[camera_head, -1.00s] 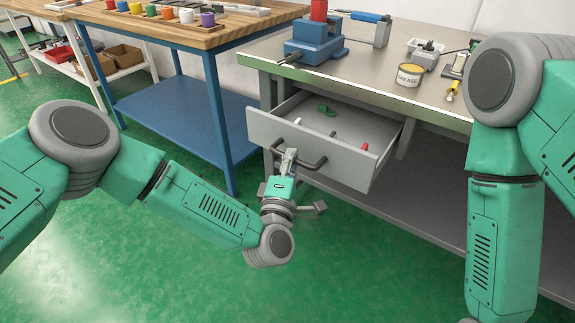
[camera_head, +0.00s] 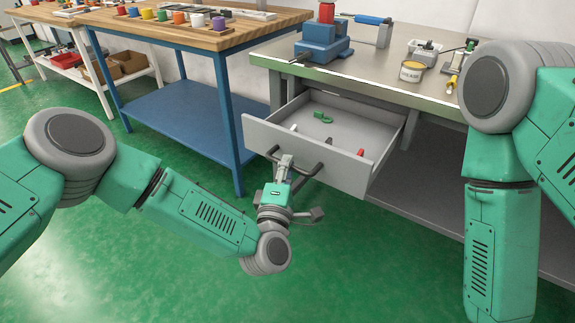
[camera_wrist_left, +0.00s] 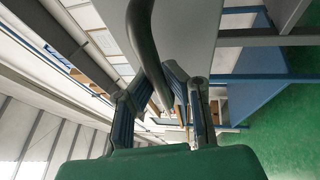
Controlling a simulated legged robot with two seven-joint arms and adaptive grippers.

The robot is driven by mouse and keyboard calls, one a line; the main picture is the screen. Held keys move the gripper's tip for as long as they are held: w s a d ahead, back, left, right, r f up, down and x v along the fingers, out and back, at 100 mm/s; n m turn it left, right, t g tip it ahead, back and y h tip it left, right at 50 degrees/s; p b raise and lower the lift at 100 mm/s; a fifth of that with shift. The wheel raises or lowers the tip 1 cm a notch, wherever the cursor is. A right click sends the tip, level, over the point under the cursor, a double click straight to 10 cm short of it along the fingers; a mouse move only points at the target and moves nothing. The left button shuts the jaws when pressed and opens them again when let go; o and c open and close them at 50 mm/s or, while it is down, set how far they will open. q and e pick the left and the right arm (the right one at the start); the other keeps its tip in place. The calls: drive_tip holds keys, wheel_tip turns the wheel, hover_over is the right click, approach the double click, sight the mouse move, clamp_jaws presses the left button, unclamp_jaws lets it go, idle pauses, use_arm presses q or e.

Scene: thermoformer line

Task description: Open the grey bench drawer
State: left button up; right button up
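The grey bench drawer (camera_head: 330,168) stands well out from under the metal-topped bench (camera_head: 385,88). Its inside shows, with a green piece (camera_head: 322,117), a small red item (camera_head: 360,153) and a small white item (camera_head: 294,127). A dark bar handle (camera_head: 312,171) is on its front; it also crosses the left wrist view (camera_wrist_left: 146,40). My left gripper (camera_head: 285,162) is at the left part of this handle. In the left wrist view its fingers (camera_wrist_left: 155,82) close in on the bar from both sides. My right arm is at the right; its gripper is out of view.
On the bench are a blue vise (camera_head: 320,42), a grease can (camera_head: 412,71) and some tools. A wood-topped table (camera_head: 180,30) with a blue shelf (camera_head: 185,115) stands close at left. The green floor (camera_head: 345,255) before the drawer is clear.

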use_arm(q)
drive_tip(key=o, duration=0.4)
drive_tip(key=shift+f, duration=0.35)
drive_tip(key=shift+o, duration=0.2)
drive_tip(key=shift+r, duration=0.1)
drive_tip(key=shift+r, duration=0.1)
drive_tip(key=shift+s, duration=0.1)
drive_tip(key=v, duration=1.2)
drive_tip(key=shift+f, duration=0.2)
